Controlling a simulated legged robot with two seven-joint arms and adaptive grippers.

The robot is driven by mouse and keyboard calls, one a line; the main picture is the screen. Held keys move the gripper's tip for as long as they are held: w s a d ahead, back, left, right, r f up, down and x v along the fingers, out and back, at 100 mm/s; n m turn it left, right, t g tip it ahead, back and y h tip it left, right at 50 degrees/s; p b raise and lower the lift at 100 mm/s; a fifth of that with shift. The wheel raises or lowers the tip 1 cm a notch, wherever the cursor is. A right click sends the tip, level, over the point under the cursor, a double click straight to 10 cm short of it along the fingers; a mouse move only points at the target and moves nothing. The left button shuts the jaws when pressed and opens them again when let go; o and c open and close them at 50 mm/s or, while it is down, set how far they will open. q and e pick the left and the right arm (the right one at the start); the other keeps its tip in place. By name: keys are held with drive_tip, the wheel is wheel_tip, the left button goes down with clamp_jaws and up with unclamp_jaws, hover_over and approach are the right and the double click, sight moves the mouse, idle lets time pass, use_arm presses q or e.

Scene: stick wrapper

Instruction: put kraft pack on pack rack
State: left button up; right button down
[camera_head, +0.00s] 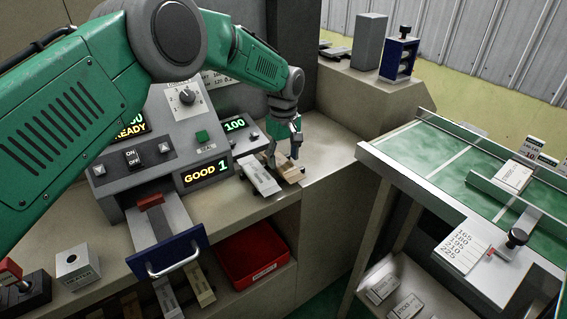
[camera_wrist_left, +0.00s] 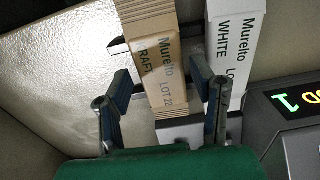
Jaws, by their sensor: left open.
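In the left wrist view the kraft pack (camera_wrist_left: 152,50) reads "Murelto KRAFT". A white pack (camera_head: 260,176) lies next to it, and this white pack (camera_wrist_left: 233,45) reads "WHITE". My left gripper (camera_head: 283,153) is open above the kraft pack. In the wrist view my left gripper (camera_wrist_left: 160,85) has one finger on each side of the kraft pack; I cannot tell whether they touch it. My right gripper is out of view.
The grey machine (camera_head: 190,120) with a lit "GOOD 1" display stands left of the packs. A blue drawer (camera_head: 170,254) juts out below it. A red bin (camera_head: 250,252) sits underneath. A green-topped table (camera_head: 420,150) stands right. The counter right of the packs is clear.

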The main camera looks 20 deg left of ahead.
sight(284, 164)
use_arm(q)
wheel_tip(284, 164, up, 10)
idle(0.3)
